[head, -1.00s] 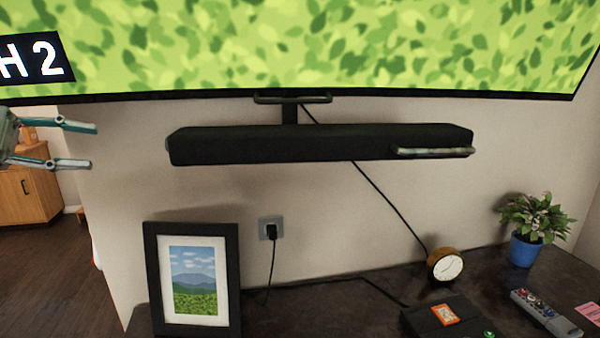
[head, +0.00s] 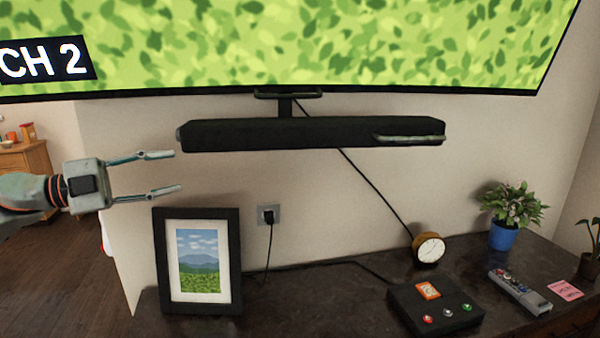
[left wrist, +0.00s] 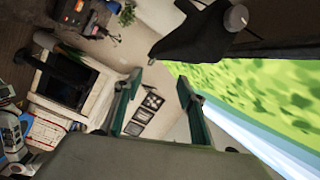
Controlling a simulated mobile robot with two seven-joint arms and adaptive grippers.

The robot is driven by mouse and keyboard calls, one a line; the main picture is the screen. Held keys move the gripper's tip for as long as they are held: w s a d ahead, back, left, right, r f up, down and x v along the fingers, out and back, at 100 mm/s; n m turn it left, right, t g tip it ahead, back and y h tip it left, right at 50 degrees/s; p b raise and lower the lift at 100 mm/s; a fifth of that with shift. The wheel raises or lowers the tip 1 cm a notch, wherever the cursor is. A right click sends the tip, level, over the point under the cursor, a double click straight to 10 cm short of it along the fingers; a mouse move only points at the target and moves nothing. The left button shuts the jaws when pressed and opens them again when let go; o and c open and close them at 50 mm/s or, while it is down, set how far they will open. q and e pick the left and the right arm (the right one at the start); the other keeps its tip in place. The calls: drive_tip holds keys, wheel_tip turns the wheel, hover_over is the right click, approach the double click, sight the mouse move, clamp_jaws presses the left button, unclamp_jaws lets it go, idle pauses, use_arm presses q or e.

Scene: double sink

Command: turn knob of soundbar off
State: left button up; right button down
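The black soundbar (head: 310,134) hangs on the wall under the TV in the head view. Its knob (head: 179,138) shows as a small grey edge on the soundbar's left end. In the left wrist view the round grey knob (left wrist: 236,18) stands out from the end of the dark soundbar (left wrist: 195,38), at the upper right. My left gripper (head: 175,171) is open and empty, pointing right, with its fingertips a little below the knob and apart from it. Its two spread fingers (left wrist: 158,85) also show in the left wrist view. My right gripper is not in view.
The TV (head: 330,45) shows "CH 2" above the soundbar. A framed picture (head: 160,270) stands on the dark table below my left gripper. A clock (head: 429,249), black box (head: 405,312), remote (head: 520,291) and potted plant (head: 503,236) are farther right.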

use_arm(q)
drive_tip(key=w+d+f+n+t+y, duration=0.1)
drive_tip(key=d+f+n+t, duration=0.4)
drive_tip(key=d+f+t, duration=0.25)
drive_tip(key=s+a+f+n+t+y, duration=0.3)
drive_tip(key=f+n+y, duration=0.6)
drive_tip(key=f+y, duration=0.25)
drive_tip(key=s+a+f+n+g+y, duration=0.2)
drive_tip(key=s+a+f+g+y, duration=0.15)
drive_tip(key=s+f, duration=0.35)
drive_tip(key=s+a+f+n+g+y, duration=0.25)
drive_tip(key=s+a+f, duration=0.3)
drive_tip(key=f, duration=0.45)
drive_tip(key=s+a+f+g+y, duration=0.1)
drive_tip(key=s+a+f+g, duration=0.2)
drive_tip(key=s, duration=0.6)
drive_tip(key=s+a+f+g+y, duration=0.1)
drive_tip(key=s+f+g+y, duration=0.15)
drive_tip(key=s+f, duration=0.4)
drive_tip(key=d+f+n+t+h, duration=0.3)
drive_tip(key=d+f+h, duration=0.4)
drive_tip(key=d+f, duration=0.7)
drive_tip(key=shift+s+f+h, duration=0.25)
drive_tip(key=shift+f+h, duration=0.05)
drive_tip(key=shift+f, duration=0.4)
